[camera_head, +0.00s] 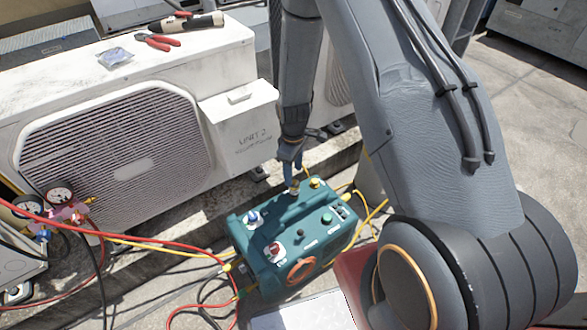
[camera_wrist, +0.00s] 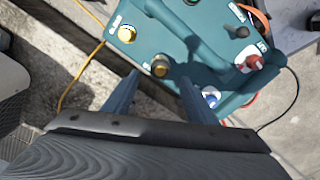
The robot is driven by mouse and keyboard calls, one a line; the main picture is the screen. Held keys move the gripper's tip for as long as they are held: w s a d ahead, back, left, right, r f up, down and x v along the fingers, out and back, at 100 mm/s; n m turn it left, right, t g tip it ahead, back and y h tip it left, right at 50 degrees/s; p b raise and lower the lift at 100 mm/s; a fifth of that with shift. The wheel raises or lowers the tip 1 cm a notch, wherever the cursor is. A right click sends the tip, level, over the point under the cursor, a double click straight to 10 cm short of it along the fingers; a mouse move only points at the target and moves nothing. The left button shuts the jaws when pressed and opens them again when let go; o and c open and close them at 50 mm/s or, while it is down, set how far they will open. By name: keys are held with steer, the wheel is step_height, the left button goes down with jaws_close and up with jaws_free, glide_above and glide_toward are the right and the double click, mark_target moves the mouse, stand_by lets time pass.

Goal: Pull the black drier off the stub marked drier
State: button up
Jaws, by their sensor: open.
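My gripper (camera_head: 290,168) points down over the teal machine (camera_head: 262,266), its jaws apart and nothing seen between them. In the wrist view its two blue-grey fingers (camera_wrist: 158,86) reach toward a round brass fitting (camera_wrist: 160,68) on the teal top. That fitting also shows just below the fingertips in the head view (camera_head: 294,187). I cannot read a drier label on any stub. No part stands out clearly as the black drier; a small black knob-like part (camera_wrist: 240,32) shows on the machine's top in the wrist view.
Yellow (camera_wrist: 127,33), red (camera_wrist: 252,63) and blue (camera_wrist: 210,97) fittings surround the brass one. The white condenser (camera_head: 237,150) stands behind, with red pliers (camera_head: 158,42) and a beige-and-black cylinder (camera_head: 192,22) on top. Hoses (camera_head: 165,245) and gauges (camera_head: 60,196) lie left.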

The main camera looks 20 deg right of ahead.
steer(key=shift+f+b, duration=0.3)
steer(key=shift+f, duration=2.8)
steer(key=shift+c, duration=0.6)
jaws_close()
steer(key=shift+r, duration=0.45)
steer(key=shift+r+p, duration=1.65)
steer(key=shift+r, duration=0.4)
